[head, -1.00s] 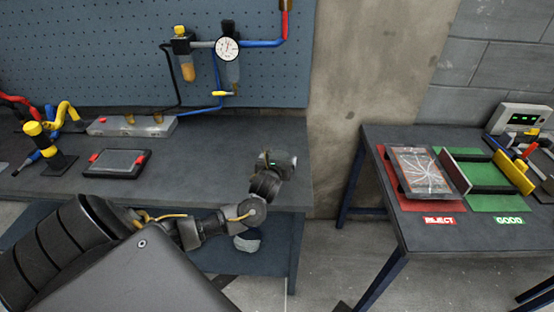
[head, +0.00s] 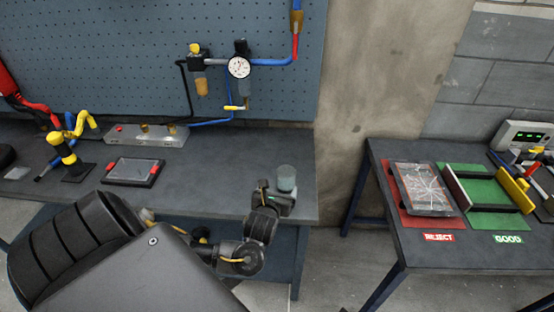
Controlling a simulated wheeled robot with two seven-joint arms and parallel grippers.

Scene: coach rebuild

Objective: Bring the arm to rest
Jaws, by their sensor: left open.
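My left arm (head: 240,262) comes in from the lower left and bends upward at the front edge of the workbench. My left gripper (head: 277,190) is at the right end of that bench, jaws open. A grey-green cylinder (head: 287,177) shows just beyond the gripper, near the bench's right end. I cannot tell whether the jaws touch it. My right gripper is not in view.
The workbench (head: 215,180) carries a dark tablet with red corners (head: 133,172), a metal manifold block (head: 146,136) and a yellow-black stand (head: 70,160).

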